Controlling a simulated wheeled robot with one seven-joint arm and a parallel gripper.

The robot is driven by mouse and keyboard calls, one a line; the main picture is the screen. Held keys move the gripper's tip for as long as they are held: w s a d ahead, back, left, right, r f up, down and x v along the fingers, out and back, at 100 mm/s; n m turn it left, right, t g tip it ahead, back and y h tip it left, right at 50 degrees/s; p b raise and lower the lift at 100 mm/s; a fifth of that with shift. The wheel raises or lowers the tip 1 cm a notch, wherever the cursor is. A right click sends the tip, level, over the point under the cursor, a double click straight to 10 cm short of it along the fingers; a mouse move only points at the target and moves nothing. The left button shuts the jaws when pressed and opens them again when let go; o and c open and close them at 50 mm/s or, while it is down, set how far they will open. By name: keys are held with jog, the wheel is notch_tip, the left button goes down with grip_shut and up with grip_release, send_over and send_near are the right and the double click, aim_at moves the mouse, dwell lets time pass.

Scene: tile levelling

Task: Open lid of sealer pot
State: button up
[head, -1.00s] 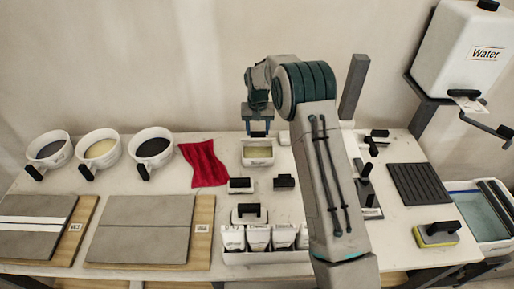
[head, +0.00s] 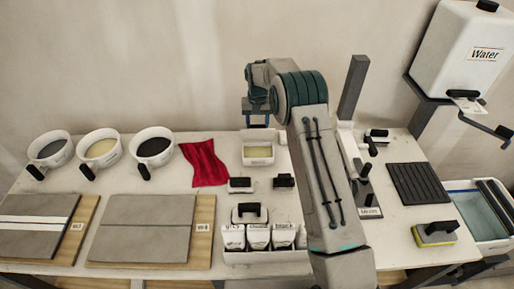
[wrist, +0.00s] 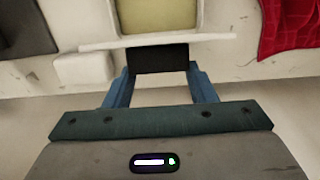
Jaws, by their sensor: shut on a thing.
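The sealer pot (head: 258,160) is a small white square pot at the back middle of the table, with yellowish sealer showing inside. Its white lid (head: 258,135) stands raised at the pot's back edge, so the pot is uncovered. In the wrist view the lid (wrist: 215,38) shows nearly edge-on as a thin white strip beside the pot's yellowish inside (wrist: 158,14). My gripper (head: 257,121) is behind the pot. In the wrist view its blue fingers (wrist: 160,72) are shut on the lid's black handle (wrist: 158,58).
A red cloth (head: 204,163) lies left of the pot, with several round pots beyond it. Black-handled tools (head: 240,184) and a holder of white packets (head: 258,237) stand in front. A grey post (head: 352,88) rises right of my arm.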

jog(key=shift+w+f, duration=0.3)
jog(key=shift+w, duration=0.7)
jog(key=shift+w+f, duration=0.15)
jog(key=shift+w, duration=0.05)
jog(key=shift+w+f, duration=0.1)
jog(key=shift+w, duration=0.1)
jog(key=c, duration=0.8)
jog(key=shift+w, duration=0.15)
grip_shut()
jog(key=o, duration=1.5)
grip_release()
